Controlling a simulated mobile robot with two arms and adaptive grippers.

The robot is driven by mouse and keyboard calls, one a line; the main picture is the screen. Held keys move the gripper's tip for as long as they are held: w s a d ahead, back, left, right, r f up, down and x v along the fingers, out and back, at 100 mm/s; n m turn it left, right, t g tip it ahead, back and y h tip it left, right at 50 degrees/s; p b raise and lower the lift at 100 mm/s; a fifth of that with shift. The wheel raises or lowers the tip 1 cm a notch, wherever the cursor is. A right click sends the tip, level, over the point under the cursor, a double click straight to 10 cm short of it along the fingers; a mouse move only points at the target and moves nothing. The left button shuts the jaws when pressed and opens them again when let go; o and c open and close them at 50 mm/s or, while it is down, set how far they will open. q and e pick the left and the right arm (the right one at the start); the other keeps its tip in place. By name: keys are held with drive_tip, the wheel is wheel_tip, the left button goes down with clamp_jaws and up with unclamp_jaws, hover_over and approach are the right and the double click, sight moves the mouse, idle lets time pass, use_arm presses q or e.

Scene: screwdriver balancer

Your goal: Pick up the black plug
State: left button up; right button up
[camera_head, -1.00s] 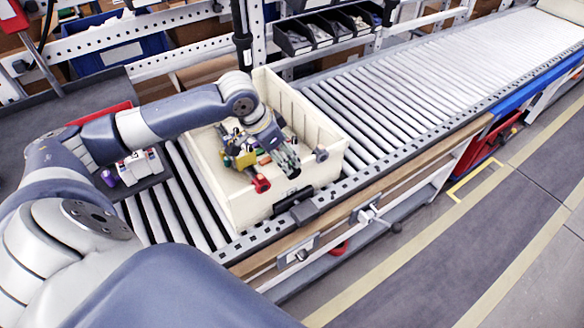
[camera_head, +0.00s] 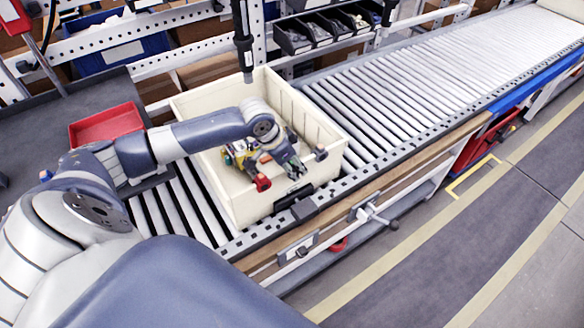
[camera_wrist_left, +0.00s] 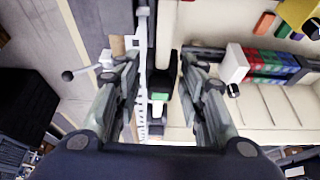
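A small black piece with a green patch (camera_wrist_left: 161,88), which may be the black plug, shows in the left wrist view between my left fingers. I cannot tell whether they touch it. My left gripper (camera_wrist_left: 160,76) has its fingers spread apart, one on each side. In the head view my left gripper (camera_head: 297,168) points down inside the cream crate (camera_head: 221,192), near its front wall. The black piece is not clearly visible there; my gripper may hide it.
A yellow tool (camera_head: 240,155) and a red-ended piece (camera_head: 262,183) lie in the crate left of my gripper. The crate stands on a roller conveyor (camera_head: 390,95), free to the right. A red tray (camera_head: 106,125) sits at left. A black tool (camera_head: 243,45) hangs above the crate.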

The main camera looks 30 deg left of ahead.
use_arm(q)
drive_tip(key=c, duration=0.5)
drive_tip(key=shift+o, duration=0.2)
drive_tip(key=shift+w+r, duration=0.1)
drive_tip(key=shift+r, duration=0.15)
wheel_tip(320, 180, up, 10)
drive_tip(key=shift+f+b, duration=0.25)
drive_tip(key=shift+b, duration=0.75)
